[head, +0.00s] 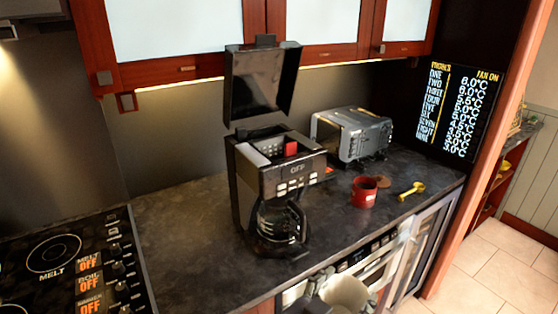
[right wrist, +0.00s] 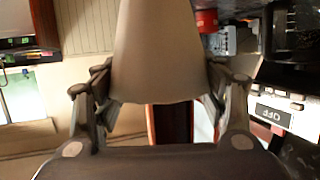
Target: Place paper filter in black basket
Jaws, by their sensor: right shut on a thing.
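The pale beige paper filter (head: 347,291) is at the bottom edge of the head view, in front of the counter. My right gripper (head: 322,284) is shut on it. In the right wrist view the filter (right wrist: 157,50) sits between the two fingers of the gripper (right wrist: 158,95). The black coffee maker (head: 292,177) stands on the counter with its lid (head: 262,82) raised and a glass carafe (head: 280,222) below. Its open top shows a dark interior with a red part (head: 291,148); I cannot clearly make out the black basket there. My left gripper is not in view.
A grey toaster (head: 352,134) stands behind and right of the coffee maker. A red cup (head: 364,192) and a yellow scoop (head: 411,190) are on the counter at right. A stove (head: 62,262) is at left. Cabinets (head: 190,40) hang above. The counter left of the coffee maker is clear.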

